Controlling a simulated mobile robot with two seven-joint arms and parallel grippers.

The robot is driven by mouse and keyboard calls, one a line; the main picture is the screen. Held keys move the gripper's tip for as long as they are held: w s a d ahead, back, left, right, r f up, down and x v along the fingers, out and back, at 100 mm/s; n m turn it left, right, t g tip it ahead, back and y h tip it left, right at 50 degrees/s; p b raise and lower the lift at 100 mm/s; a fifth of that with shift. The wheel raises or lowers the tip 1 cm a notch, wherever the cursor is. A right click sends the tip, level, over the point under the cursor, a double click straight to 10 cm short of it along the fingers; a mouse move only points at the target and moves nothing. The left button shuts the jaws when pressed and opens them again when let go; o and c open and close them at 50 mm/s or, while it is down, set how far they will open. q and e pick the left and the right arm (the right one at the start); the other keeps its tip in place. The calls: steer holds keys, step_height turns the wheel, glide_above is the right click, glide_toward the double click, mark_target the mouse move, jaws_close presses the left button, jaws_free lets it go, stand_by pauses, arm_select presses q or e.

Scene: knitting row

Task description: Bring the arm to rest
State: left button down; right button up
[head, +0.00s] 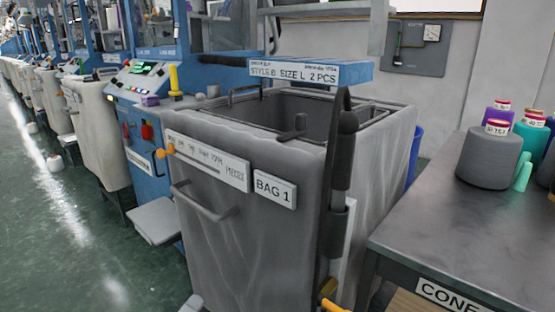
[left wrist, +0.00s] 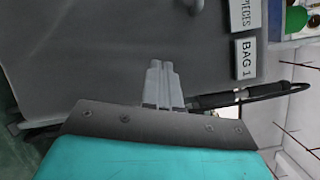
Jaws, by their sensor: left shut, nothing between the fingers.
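My left gripper (left wrist: 160,66) shows in the left wrist view with its two pale fingers pressed together and nothing between them. It is in front of the grey face of the bag marked BAG 1 (left wrist: 218,40); whether it touches is hard to tell. In the head view a small grey tip (head: 192,303), probably this gripper, shows at the bottom edge, low before the same grey bag (head: 235,250). The rest of that arm is out of frame. My right gripper is in neither view.
A dark jointed upright part (head: 343,165) stands at the bag's front right corner. A grey table (head: 440,215) with yarn cones (head: 488,158) is at the right. A row of blue machines (head: 140,125) and grey bags recedes left. The green floor (head: 70,250) is open at left.

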arm_select(q)
steer(key=s+d+f+n+g+y, duration=0.15)
steer(key=s+f+n+g, duration=0.35)
steer(key=n, duration=0.7)
steer(key=s+d+f+n+g+y, duration=0.15)
steer(key=s+f+n, duration=0.35)
steer(key=n, duration=0.6)
steer(key=s+a+r+p, duration=0.1)
steer(key=a+r+p, duration=0.1)
steer(key=r+p, duration=0.5)
steer(key=s+a+r+n+y+p, duration=0.1)
steer(key=s+a+r+p, duration=0.1)
steer(key=r+p, duration=0.5)
steer(key=p, duration=0.6)
steer(key=shift+s+a+r+y, duration=0.2)
steer(key=shift+s+r+y, duration=0.05)
steer(key=shift+r+y, duration=0.05)
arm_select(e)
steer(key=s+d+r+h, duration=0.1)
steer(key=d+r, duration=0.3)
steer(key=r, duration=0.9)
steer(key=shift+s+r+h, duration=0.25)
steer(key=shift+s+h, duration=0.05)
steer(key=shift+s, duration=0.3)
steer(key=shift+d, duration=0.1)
arm_select(q)
steer(key=shift+d, duration=0.15)
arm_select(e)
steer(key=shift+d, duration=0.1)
